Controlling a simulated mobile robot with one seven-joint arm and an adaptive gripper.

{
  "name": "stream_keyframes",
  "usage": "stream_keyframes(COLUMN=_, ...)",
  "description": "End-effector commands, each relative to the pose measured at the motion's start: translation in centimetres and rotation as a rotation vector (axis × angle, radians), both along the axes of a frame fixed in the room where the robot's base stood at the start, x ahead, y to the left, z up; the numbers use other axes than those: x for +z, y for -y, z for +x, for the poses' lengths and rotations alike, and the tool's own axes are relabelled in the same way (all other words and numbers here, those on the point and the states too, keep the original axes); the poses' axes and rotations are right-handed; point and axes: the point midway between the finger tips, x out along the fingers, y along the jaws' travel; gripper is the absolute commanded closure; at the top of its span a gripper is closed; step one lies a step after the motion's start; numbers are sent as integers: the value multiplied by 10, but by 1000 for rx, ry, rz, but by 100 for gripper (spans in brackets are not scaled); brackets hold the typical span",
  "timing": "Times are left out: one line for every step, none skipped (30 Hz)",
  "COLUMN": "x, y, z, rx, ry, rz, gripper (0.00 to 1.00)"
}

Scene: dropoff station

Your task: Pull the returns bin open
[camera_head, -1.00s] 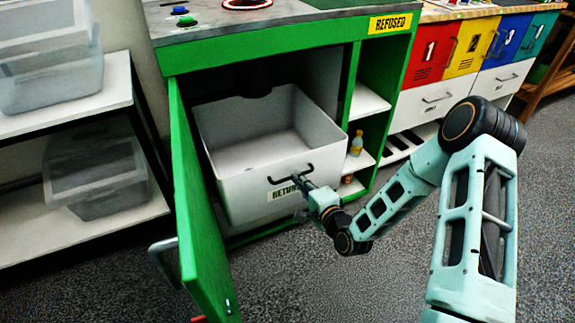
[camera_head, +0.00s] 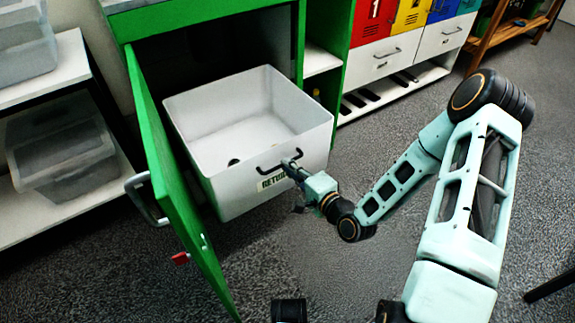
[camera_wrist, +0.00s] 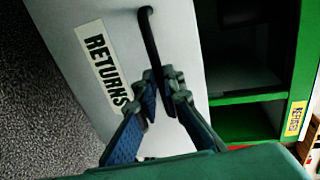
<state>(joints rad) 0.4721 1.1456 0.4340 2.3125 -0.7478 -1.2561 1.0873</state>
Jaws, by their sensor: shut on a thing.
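The white returns bin (camera_head: 222,180) is pulled well out of the green cabinet (camera_head: 328,30) in the head view. Its black handle (camera_head: 270,163) is on the front face, above the RETURNS label. My gripper (camera_head: 294,168) is at the right part of this handle. In the wrist view my gripper (camera_wrist: 164,98) has its fingers closed around the dark handle bar (camera_wrist: 149,35), beside the RETURNS label (camera_wrist: 104,70). The bin's inside looks empty apart from a small dark spot on the inner wall. The green door (camera_head: 172,185) stands open to the left of the bin.
A shelf rack (camera_head: 60,195) with clear plastic boxes stands at the left. White drawers (camera_head: 385,57) and coloured lockers are at the back right. An open cabinet compartment (camera_head: 320,60) is right of the bin.

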Motion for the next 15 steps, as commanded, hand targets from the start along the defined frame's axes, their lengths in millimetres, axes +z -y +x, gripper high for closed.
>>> stream_keyframes(x=1, y=1, z=0, rx=-1, ry=2, rz=0, gripper=100)
stream_keyframes(x=1, y=1, z=0, rx=-1, ry=2, rz=0, gripper=100)
stream_keyframes(x=1, y=1, z=0, rx=-1, ry=2, rz=0, gripper=100)
stream_keyframes(x=1, y=1, z=0, rx=-1, ry=2, rz=0, gripper=100)
stream_keyframes(x=1, y=1, z=0, rx=-1, ry=2, rz=0, gripper=100)
stream_keyframes(x=1, y=1, z=0, rx=-1, ry=2, rz=0, gripper=100)
stream_keyframes(x=1, y=1, z=0, rx=-1, ry=2, rz=0, gripper=100)
stream_keyframes(x=1, y=1, z=0, rx=-1, ry=2, rz=0, gripper=100)
stream_keyframes(x=1, y=1, z=0, rx=-1, ry=2, rz=0, gripper=100)
stream_keyframes(x=1, y=1, z=0, rx=-1, ry=2, rz=0, gripper=100)
stream_keyframes(x=1, y=1, z=0, rx=-1, ry=2, rz=0, gripper=91)
stream_keyframes(x=1, y=1, z=0, rx=-1, ry=2, rz=0, gripper=86)
stream_keyframes(x=1, y=1, z=0, rx=-1, ry=2, rz=0, gripper=83)
stream_keyframes(x=1, y=1, z=0, rx=-1, ry=2, rz=0, gripper=80)
stream_keyframes(x=0, y=1, z=0, rx=-1, ry=2, rz=0, gripper=75)
